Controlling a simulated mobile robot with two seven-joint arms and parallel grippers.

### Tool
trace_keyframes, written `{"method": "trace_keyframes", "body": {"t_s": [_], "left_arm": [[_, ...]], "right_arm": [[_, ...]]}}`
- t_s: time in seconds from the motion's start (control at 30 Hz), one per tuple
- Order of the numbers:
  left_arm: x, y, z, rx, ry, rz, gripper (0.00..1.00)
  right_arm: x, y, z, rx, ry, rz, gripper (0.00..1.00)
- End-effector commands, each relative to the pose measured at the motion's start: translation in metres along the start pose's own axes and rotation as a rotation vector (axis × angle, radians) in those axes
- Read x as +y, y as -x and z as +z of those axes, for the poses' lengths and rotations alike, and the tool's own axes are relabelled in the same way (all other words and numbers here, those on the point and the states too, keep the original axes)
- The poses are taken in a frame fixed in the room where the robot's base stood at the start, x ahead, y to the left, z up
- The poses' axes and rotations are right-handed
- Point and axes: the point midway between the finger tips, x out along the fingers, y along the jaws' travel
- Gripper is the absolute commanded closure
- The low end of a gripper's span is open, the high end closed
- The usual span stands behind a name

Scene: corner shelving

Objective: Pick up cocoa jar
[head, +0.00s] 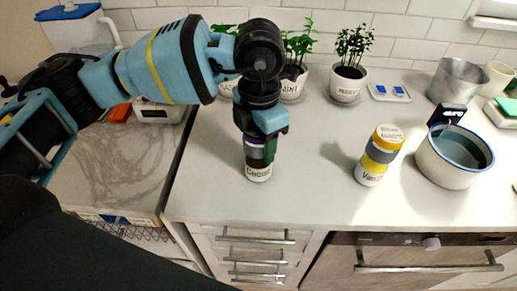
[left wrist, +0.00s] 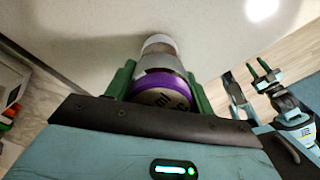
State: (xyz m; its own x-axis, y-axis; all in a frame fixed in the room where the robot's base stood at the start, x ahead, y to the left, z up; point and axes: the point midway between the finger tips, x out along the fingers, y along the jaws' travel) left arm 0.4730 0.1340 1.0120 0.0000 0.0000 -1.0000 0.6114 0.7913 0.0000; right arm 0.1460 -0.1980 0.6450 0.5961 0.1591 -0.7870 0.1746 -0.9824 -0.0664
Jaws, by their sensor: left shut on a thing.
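The cocoa jar (head: 258,172) is over the front left part of the white counter, with a pale "Cocoa" label low on its side. My left gripper (head: 261,146) comes down from above and is shut on its upper part. In the left wrist view the jar's purple band and lid (left wrist: 161,88) sit between the two green fingers (left wrist: 160,80). I cannot tell whether the jar's base touches the counter. My right gripper (left wrist: 245,78) shows at the right of the left wrist view, with its fingers apart and empty.
A yellow and grey vanilla jar (head: 377,156) stands to the right. Beyond it is a white pot (head: 453,172) with a blue rim. Potted herbs (head: 348,84) line the back wall. The counter (head: 310,150) between the two jars is clear.

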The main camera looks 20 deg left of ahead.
Motion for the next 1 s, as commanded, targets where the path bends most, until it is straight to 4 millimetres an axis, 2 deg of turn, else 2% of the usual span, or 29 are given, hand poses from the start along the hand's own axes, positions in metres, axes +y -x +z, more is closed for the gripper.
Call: {"method": "trace_keyframes", "body": {"t_s": [0.33, 0.57, 1.0], "left_arm": [[0.000, 0.010, 0.001, -0.003, 0.000, 0.000, 0.77], [0.000, 0.038, 0.001, -0.004, 0.000, 0.001, 0.77], [-0.110, 0.045, 0.012, -0.001, -0.008, -0.001, 0.77]], "right_arm": [[0.000, 0.000, 0.003, -0.005, 0.001, -0.001, 0.64], [0.001, -0.003, 0.003, -0.003, 0.001, 0.000, 0.64], [0.001, -0.010, 0.010, -0.012, 0.001, -0.002, 0.64]]}}
